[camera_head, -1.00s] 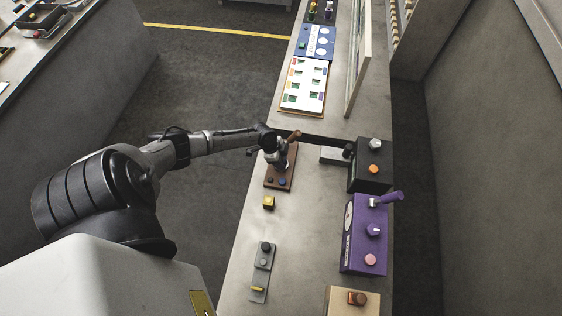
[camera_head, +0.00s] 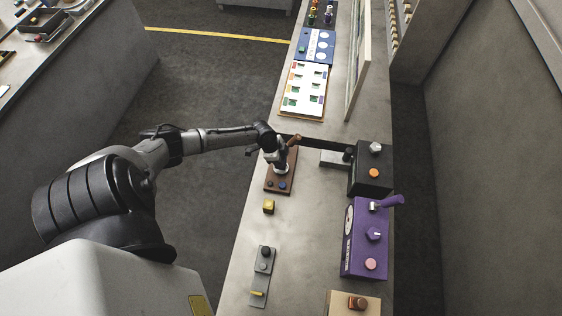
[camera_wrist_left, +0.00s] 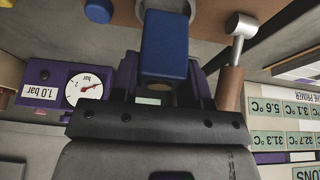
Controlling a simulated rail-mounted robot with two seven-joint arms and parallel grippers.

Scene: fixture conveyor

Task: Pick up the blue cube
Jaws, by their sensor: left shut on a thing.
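The blue cube (camera_wrist_left: 164,48) is large and central in the left wrist view. My left gripper (camera_wrist_left: 163,88) is shut on it, with one finger at each side. In the head view my left gripper (camera_head: 281,166) is over the brown fixture board (camera_head: 271,176) on the bench, and I cannot make out the cube there. The wrist view shows a silver round part behind the cube. I cannot tell whether the cube is clear of it. My right gripper is not in view.
A lever with a brown handle (camera_wrist_left: 231,84) stands close beside the gripper. A yellow block (camera_head: 268,207) and a grey fixture (camera_head: 262,275) lie nearer on the bench. A black box (camera_head: 370,172) and a purple box (camera_head: 364,240) stand to the right.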

